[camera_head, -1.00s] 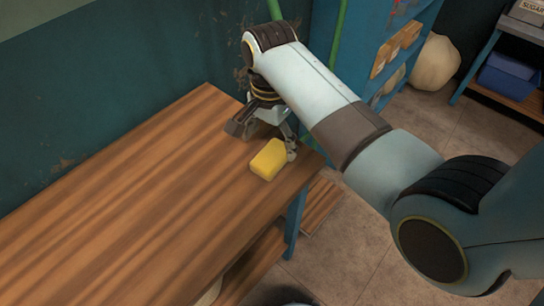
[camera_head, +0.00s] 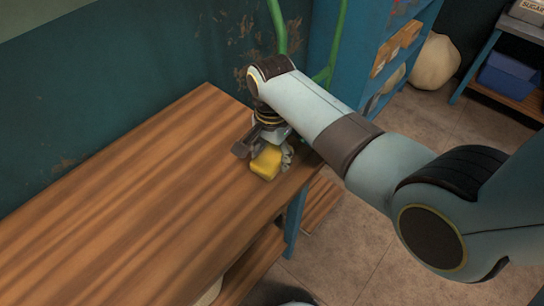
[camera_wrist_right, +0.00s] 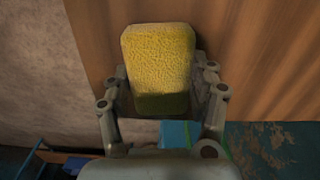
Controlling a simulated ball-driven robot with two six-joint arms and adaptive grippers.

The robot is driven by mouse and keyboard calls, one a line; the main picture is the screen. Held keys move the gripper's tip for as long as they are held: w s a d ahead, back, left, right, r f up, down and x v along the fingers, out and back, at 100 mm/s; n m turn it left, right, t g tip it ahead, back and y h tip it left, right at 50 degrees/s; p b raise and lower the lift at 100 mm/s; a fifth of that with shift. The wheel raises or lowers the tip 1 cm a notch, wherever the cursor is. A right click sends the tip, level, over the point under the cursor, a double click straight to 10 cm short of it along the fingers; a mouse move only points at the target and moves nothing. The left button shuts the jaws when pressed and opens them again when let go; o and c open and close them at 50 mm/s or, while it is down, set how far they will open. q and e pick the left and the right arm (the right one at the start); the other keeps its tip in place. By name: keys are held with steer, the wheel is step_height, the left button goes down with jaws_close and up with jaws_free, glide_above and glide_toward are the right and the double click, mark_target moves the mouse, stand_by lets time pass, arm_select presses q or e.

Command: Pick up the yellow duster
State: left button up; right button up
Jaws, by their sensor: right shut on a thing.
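The yellow duster (camera_head: 265,163) is a small sponge-like block near the right end of the wooden table (camera_head: 130,190). My right gripper (camera_head: 264,156) comes down over it from behind, with a finger on each side. In the right wrist view the duster (camera_wrist_right: 158,60) sits between the two fingers of the right gripper (camera_wrist_right: 160,88), which are shut on it. Whether the duster still touches the table top is hard to tell. My left gripper is not in view.
The rest of the table top is bare. A dark teal wall (camera_head: 100,90) runs along its back edge. Blue shelves (camera_head: 400,60) with boxes, a pale sack (camera_head: 435,62) and a blue bin (camera_head: 508,75) stand at the upper right. Open floor (camera_head: 350,250) lies right of the table.

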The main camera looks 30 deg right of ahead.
mark_target(272, 153)
steer(key=c, duration=0.4)
steer(key=shift+r, duration=0.25)
step_height(272, 153, up, 4)
steer(key=shift+w+d+f, duration=0.1)
steer(key=shift+w, duration=0.05)
steer(key=w+d+r+b, duration=0.1)
steer(key=w+d+r, duration=0.1)
steer(key=d, duration=0.3)
steer(key=w+d+r+b, duration=0.1)
steer(key=w+d+r, duration=0.1)
steer(key=d+r, duration=0.2)
steer(key=shift+w+d+r, duration=0.35)
steer(key=shift+w+d, duration=0.05)
steer(key=shift+d, duration=0.3)
steer(key=o, duration=0.6)
steer(key=c, duration=0.5)
